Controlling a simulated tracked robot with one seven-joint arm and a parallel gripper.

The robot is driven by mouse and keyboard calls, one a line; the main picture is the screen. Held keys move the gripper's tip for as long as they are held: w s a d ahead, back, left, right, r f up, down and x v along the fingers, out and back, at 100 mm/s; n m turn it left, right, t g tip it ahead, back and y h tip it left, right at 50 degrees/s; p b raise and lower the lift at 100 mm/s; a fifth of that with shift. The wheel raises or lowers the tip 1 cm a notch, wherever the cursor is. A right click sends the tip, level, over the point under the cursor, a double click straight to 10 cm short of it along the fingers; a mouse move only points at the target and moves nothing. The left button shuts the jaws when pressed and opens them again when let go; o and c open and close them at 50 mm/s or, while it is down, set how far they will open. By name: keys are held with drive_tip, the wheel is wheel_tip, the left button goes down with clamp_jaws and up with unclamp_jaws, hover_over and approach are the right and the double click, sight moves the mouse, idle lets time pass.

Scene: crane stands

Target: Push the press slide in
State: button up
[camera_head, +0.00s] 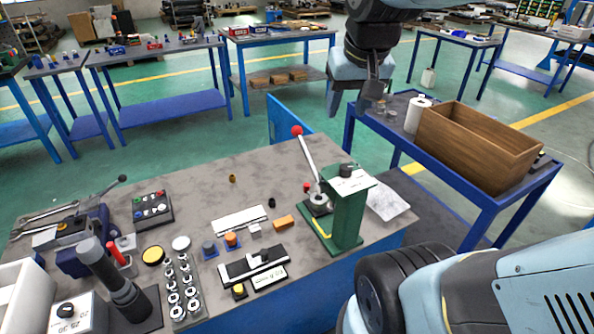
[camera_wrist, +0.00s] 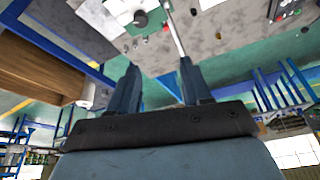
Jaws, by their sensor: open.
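A green press stand (camera_head: 348,212) stands at the right end of the grey bench. A white plate and a black knob (camera_head: 346,170) are on its top. A lever with a red ball (camera_head: 297,131) leans up beside it. My gripper (camera_head: 352,104) hangs beyond the press, near the side cart, apart from both. In the wrist view my gripper (camera_wrist: 160,88) is open and empty; the lever rod (camera_wrist: 174,28) shows beyond its fingers.
A blue cart (camera_head: 470,195) at the right holds a wooden box (camera_head: 478,145) and a paper roll (camera_head: 417,115). The bench's left side is crowded with a control box (camera_head: 152,208), a dark upright cylinder (camera_head: 115,275) and metal parts. The bench's far middle is mostly clear.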

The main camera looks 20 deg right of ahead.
drive_tip(key=w+f+m+g, duration=0.2)
drive_tip(key=w+f, duration=0.1)
drive_tip(key=w, duration=0.5)
drive_tip(key=m+g+y, duration=0.1)
drive_tip(key=m+g, duration=0.2)
drive_tip(key=g, duration=0.1)
hover_over(307, 184)
drive_tip(key=s+d, duration=0.2)
wheel_tip(307, 184, down, 12)
drive_tip(key=w+d+f+m+g+y, duration=0.1)
drive_tip(key=w+f, duration=0.2)
drive_tip(key=f, duration=0.3)
drive_tip(key=w+d+f+m+g+y, duration=0.1)
drive_tip(key=w+f+m, duration=0.15)
drive_tip(key=f, duration=0.35)
drive_tip(key=shift+n, duration=0.35)
drive_tip(key=x, duration=0.8)
drive_tip(key=a+x, duration=0.1)
drive_tip(key=x, duration=0.3)
drive_tip(key=shift+w+f, duration=0.2)
drive_tip(key=shift+f, duration=0.15)
clamp_jaws()
